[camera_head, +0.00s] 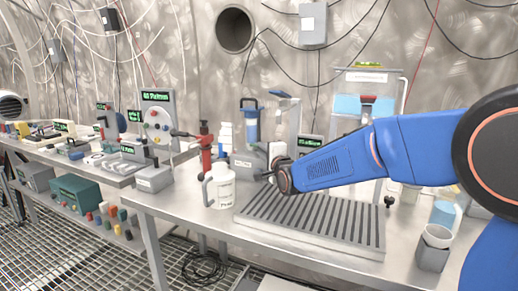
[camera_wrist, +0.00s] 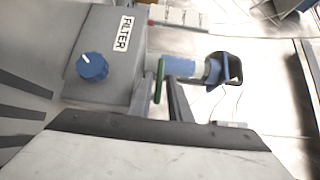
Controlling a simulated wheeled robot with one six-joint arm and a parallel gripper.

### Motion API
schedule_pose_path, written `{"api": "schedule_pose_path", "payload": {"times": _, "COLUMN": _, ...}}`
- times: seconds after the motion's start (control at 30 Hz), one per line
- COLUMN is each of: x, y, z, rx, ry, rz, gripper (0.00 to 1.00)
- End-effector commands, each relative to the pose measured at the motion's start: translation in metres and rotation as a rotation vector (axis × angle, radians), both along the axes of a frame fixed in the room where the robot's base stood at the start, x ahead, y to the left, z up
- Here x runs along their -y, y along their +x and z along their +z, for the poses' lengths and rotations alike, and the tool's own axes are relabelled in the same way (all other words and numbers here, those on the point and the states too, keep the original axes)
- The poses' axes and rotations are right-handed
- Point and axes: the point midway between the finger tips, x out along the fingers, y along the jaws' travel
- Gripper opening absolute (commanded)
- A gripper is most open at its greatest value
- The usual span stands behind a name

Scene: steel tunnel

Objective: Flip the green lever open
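The green lever (camera_wrist: 159,80) is a short, thin green bar in the wrist view. It stands beside the grey FILTER box (camera_wrist: 124,75), near the base of a pale and blue tube (camera_wrist: 180,67). My gripper (camera_wrist: 166,97) reaches up from the bottom of the wrist view, with dark fingers apart and close around the lever's lower end. I cannot tell whether they touch it. In the head view my gripper (camera_head: 269,176) is at the grey box (camera_head: 246,163) under the blue-capped filter (camera_head: 251,120). The lever cannot be made out there.
A blue knob (camera_wrist: 92,66) sits on the box's face. A white jug (camera_head: 220,188) and a red tool (camera_head: 205,150) stand left of my gripper. A slotted grey tray (camera_head: 315,222) lies below my arm. A cup holder (camera_head: 433,255) stands at the right.

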Motion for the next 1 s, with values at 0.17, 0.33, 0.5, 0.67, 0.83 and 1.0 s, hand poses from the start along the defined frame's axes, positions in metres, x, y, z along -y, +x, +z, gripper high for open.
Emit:
{"api": "schedule_pose_path", "payload": {"times": 0.17, "x": -0.01, "y": 0.021, "z": 0.0, "rx": 0.0, "ry": 0.0, "rz": 0.0, "gripper": 0.17}}
{"api": "schedule_pose_path", "payload": {"times": 0.33, "x": -0.014, "y": 0.031, "z": 0.0, "rx": -0.001, "ry": 0.0, "rz": 0.0, "gripper": 0.17}}
{"api": "schedule_pose_path", "payload": {"times": 0.5, "x": -0.015, "y": 0.033, "z": 0.0, "rx": 0.0, "ry": 0.0, "rz": 0.0, "gripper": 0.17}}
{"api": "schedule_pose_path", "payload": {"times": 0.67, "x": -0.015, "y": 0.033, "z": 0.0, "rx": 0.0, "ry": 0.0, "rz": 0.0, "gripper": 0.17}}
{"api": "schedule_pose_path", "payload": {"times": 0.83, "x": -0.015, "y": 0.033, "z": 0.0, "rx": 0.0, "ry": 0.0, "rz": 0.0, "gripper": 0.0}}
{"api": "schedule_pose_path", "payload": {"times": 1.0, "x": -0.015, "y": 0.033, "z": 0.0, "rx": 0.0, "ry": 0.0, "rz": 0.004, "gripper": 0.0}}
